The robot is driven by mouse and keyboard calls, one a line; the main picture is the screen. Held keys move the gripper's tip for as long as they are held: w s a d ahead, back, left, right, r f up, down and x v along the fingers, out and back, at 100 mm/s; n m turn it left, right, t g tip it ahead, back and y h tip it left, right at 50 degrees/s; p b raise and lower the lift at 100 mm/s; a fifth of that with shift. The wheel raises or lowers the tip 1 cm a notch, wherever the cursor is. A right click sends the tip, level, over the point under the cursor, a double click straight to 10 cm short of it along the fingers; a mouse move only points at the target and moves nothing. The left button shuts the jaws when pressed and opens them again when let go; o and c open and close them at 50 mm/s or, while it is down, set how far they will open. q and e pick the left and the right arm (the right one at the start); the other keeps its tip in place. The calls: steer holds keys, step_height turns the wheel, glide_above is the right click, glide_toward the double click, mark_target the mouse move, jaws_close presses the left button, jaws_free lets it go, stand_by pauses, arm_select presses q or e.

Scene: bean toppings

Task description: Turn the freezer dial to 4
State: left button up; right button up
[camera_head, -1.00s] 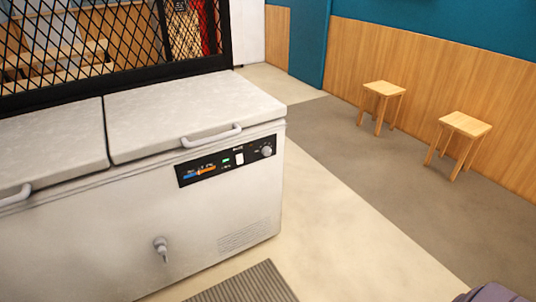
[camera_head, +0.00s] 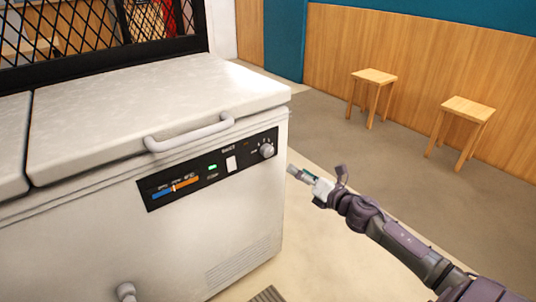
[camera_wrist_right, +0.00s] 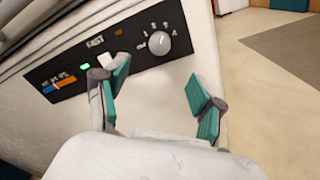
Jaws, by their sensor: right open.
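The chest freezer (camera_head: 215,225) stands at the left in the head view, with a black control panel (camera_head: 205,172) on its front. The round grey dial (camera_head: 266,150) is at the panel's right end; it also shows in the wrist view (camera_wrist_right: 158,43), with small numbers around it too blurred to read surely. My right gripper (camera_head: 298,174) is in front of the freezer's right front corner, to the lower right of the dial. In the wrist view its green-padded fingers (camera_wrist_right: 160,95) are apart and empty, with the dial beyond them, not touched. My left gripper is not in view.
A white switch (camera_head: 231,164) and a lit green light (camera_head: 213,167) sit on the panel. The lid handle (camera_head: 188,134) juts out above it. Two wooden stools (camera_head: 372,88) (camera_head: 463,120) stand by the far wall. The floor right of the freezer is clear.

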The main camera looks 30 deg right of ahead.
mark_target(270, 152)
steer(key=w, duration=0.3)
steer(key=w+a, duration=0.1)
steer(key=w, duration=0.3)
steer(key=w+b, duration=0.1)
steer(key=w, duration=0.3)
steer(key=shift+w+a, duration=0.2)
steer(key=shift+w, duration=0.05)
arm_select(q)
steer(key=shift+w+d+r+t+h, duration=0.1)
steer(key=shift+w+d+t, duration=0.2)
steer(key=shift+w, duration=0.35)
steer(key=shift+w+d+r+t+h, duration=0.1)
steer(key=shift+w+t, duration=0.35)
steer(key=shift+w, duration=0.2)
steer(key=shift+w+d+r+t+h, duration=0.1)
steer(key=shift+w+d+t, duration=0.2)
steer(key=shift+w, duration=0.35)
arm_select(e)
steer(key=shift+w+a, duration=0.1)
steer(key=shift+w, duration=0.7)
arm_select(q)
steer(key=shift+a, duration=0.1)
